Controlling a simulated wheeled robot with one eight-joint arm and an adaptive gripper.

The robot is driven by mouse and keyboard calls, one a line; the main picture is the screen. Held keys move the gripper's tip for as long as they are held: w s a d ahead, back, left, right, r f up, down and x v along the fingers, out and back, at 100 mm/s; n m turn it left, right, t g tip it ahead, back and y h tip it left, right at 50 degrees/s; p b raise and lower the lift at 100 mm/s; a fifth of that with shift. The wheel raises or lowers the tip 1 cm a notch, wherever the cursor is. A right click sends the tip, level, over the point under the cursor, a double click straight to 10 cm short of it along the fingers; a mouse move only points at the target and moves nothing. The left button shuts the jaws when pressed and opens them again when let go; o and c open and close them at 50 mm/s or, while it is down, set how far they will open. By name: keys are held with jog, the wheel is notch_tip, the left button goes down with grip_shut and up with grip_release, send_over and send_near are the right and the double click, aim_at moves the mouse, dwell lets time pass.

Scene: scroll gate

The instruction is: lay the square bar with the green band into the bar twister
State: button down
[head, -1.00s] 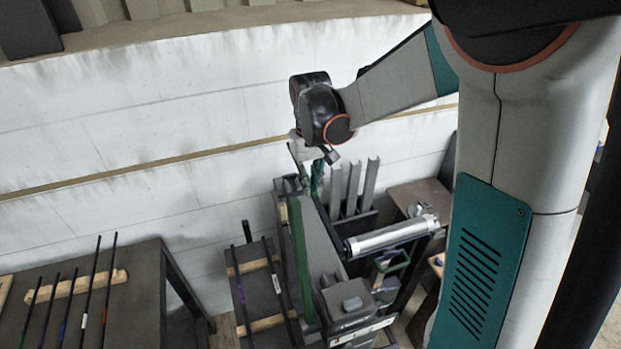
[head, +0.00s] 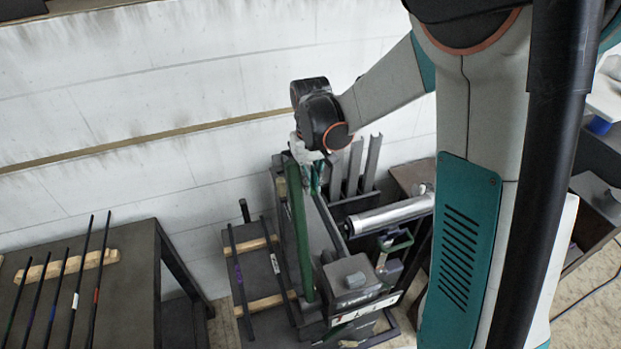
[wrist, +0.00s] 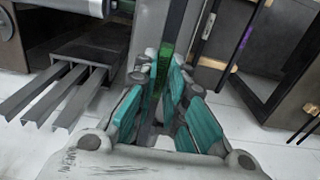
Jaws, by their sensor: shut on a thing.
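The bar twister (head: 322,228) is a long grey machine at the middle of the head view. A long green guard (head: 298,235) runs along its left side and stands raised. My gripper (head: 316,180) is at the guard's far end. The leftmost dark bar (head: 17,300) on the left table seems to carry a green band, cut by the picture's edge.
Other bars with coloured bands lie across a wooden rest (head: 92,259) on the left table (head: 130,285). A rack beside the twister holds a purple-banded bar (head: 237,268) and another bar. Upright grey channels (head: 372,160) and a silver cylinder (head: 390,216) stand at its right.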

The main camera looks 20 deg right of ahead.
jog(key=shift+f+b, duration=1.75)
jog(key=shift+f, duration=0.9)
jog(key=shift+f+b, duration=0.25)
jog(key=shift+b, duration=0.15)
jog(key=c, duration=1.6)
grip_release()
jog(key=shift+o, duration=0.2)
notch_tip(320, 180, up, 12)
jog(key=shift+s, duration=0.1)
